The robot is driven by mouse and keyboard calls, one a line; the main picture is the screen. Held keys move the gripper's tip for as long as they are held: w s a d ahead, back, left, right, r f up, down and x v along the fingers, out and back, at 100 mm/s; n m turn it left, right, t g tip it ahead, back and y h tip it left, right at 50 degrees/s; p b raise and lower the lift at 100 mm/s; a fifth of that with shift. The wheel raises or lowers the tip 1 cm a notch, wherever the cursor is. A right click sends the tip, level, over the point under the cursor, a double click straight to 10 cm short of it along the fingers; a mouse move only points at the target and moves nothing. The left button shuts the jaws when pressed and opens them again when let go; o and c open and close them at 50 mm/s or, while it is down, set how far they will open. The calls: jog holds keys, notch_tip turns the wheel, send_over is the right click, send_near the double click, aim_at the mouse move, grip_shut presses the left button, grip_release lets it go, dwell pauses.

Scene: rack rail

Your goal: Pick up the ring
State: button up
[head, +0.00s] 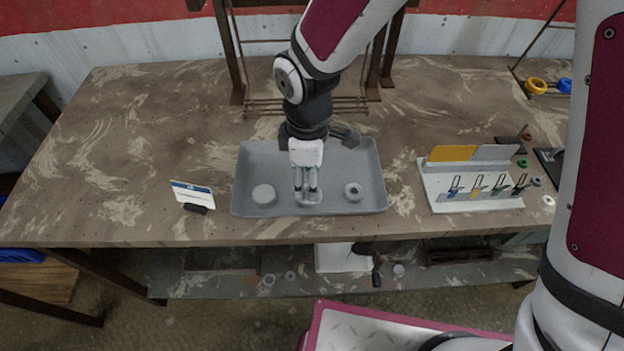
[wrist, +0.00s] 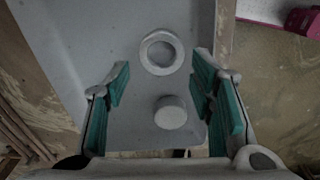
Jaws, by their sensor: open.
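A flat grey ring with a wide hole lies on the floor of the grey tray (head: 245,165). In the wrist view the ring (wrist: 148,61) lies a little beyond the fingertips, between their lines. In the head view it appears as the pale round piece (head: 308,200) under my fingers, partly hidden by them. My gripper (head: 306,190) points down over the middle of the tray. Its teal-padded fingers (wrist: 160,85) are apart with nothing between them. Whether the tips touch the ring cannot be told.
A pale round block (head: 264,194) lies left in the tray and shows in the wrist view (wrist: 170,113). A small holed grey piece (head: 353,192) lies right. A card stand (head: 194,196) is left of the tray; a white rack (head: 470,195) is right.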

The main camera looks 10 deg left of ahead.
notch_tip(320, 180, down, 4)
jog(key=shift+s+d+f, duration=0.1)
jog(key=shift+f, duration=0.1)
jog(key=c, duration=0.8)
jog(key=shift+r, duration=0.1)
